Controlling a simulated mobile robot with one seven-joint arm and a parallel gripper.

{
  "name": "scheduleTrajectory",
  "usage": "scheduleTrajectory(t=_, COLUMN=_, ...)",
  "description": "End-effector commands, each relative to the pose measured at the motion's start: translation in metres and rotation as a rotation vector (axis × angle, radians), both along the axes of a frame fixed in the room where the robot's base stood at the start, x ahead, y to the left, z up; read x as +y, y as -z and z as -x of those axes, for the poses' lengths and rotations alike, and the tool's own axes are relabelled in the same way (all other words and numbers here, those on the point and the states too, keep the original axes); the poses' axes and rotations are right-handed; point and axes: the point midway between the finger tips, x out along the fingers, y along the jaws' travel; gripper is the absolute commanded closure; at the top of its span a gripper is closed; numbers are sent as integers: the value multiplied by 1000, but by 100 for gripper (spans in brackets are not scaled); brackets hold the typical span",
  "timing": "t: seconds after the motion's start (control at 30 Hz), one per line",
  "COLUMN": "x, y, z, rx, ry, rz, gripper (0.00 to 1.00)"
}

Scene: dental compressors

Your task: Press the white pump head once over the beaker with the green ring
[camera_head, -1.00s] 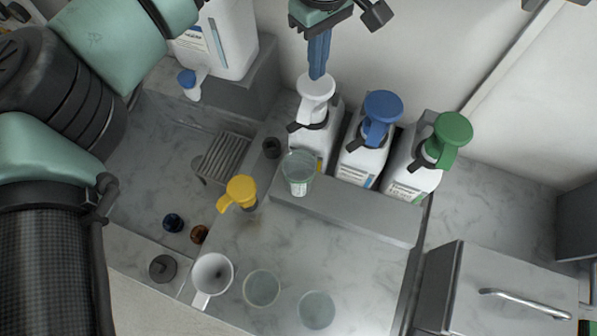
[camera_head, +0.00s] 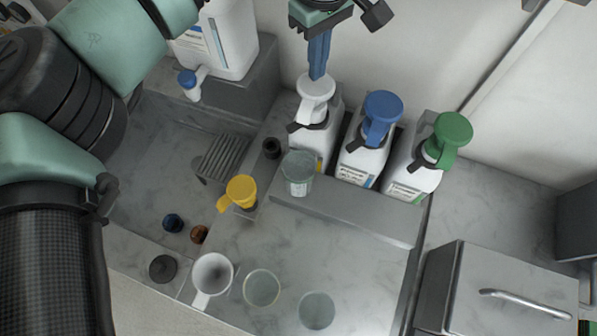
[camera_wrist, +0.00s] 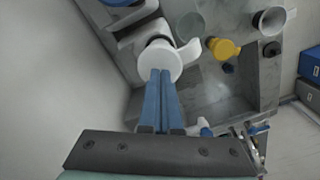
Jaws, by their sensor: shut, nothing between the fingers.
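The white pump head (camera_head: 317,87) sits on a white bottle (camera_head: 325,135) at the left of a row of three pump bottles. My gripper (camera_head: 317,76) is shut and empty, its blue fingers pointing down at the top of the white pump head. In the wrist view the closed fingertips (camera_wrist: 161,72) overlap the white pump head (camera_wrist: 172,54); they touch it or are just above it, I cannot tell which. A clear beaker (camera_head: 298,174) stands in front of the white bottle, below its nozzle. It looks faintly greenish; no ring shows clearly.
Blue (camera_head: 382,104) and green (camera_head: 452,128) pump heads stand close to the right. A yellow pump head (camera_head: 241,190) is at the front left. A white jug (camera_head: 212,273) and two clear beakers (camera_head: 262,288) (camera_head: 316,310) stand at the front. The counter's middle is clear.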

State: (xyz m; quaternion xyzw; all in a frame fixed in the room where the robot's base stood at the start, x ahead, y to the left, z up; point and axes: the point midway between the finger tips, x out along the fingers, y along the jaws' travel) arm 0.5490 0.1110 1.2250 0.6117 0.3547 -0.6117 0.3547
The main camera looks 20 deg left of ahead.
Motion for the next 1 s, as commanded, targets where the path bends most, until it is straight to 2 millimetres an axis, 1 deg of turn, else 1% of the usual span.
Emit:
scheduleTrajectory(t=0.53, x=0, y=1, z=0, rx=0, ry=0, rz=0, gripper=100)
scheduleTrajectory(t=1.0, x=0, y=17, z=0, rx=1, ry=0, rz=0, gripper=100)
